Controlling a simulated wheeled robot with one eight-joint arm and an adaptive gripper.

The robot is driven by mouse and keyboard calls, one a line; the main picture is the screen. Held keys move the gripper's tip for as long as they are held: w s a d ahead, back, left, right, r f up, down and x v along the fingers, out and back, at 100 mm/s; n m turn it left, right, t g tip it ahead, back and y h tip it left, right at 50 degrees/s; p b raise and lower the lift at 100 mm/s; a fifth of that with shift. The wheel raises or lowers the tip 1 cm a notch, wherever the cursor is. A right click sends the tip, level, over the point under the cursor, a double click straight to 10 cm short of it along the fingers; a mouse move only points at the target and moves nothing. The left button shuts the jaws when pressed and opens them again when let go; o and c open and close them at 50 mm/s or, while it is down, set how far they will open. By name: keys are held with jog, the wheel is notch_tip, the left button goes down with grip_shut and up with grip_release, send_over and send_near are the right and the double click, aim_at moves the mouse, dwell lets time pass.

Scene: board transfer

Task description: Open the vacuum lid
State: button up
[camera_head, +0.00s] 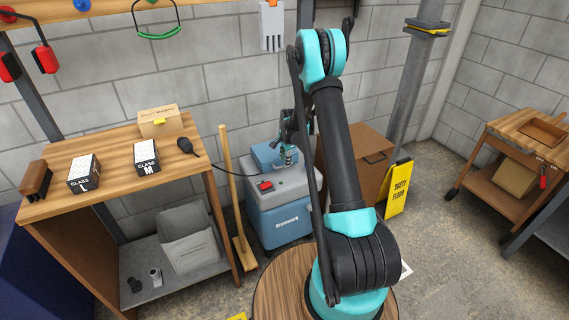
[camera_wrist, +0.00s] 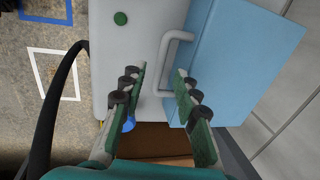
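The vacuum (camera_head: 283,226) is a blue and grey box-shaped machine on the floor against the back wall. It has a grey top (camera_head: 295,183) and a raised blue part (camera_head: 262,155) at the back. In the wrist view a pale grey loop handle (camera_wrist: 172,52) stands at the border of a grey surface (camera_wrist: 125,50) and a blue panel (camera_wrist: 235,60). My gripper (camera_wrist: 160,76) is open, with the lower end of the handle between its fingertips; I cannot tell whether they touch it. In the head view my gripper (camera_head: 288,157) is small and partly hidden over the vacuum.
A wooden workbench (camera_head: 110,155) with boxes stands left, and a broom (camera_head: 229,185) leans between it and the vacuum. A brown cabinet (camera_head: 365,150) and yellow floor sign (camera_head: 397,190) stand right. A red item (camera_head: 265,185) sits on the vacuum's top.

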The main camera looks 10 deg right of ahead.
jog(key=shift+w+f, duration=0.2)
jog(key=shift+f, duration=1)
jog(key=shift+c, duration=0.4)
grip_shut()
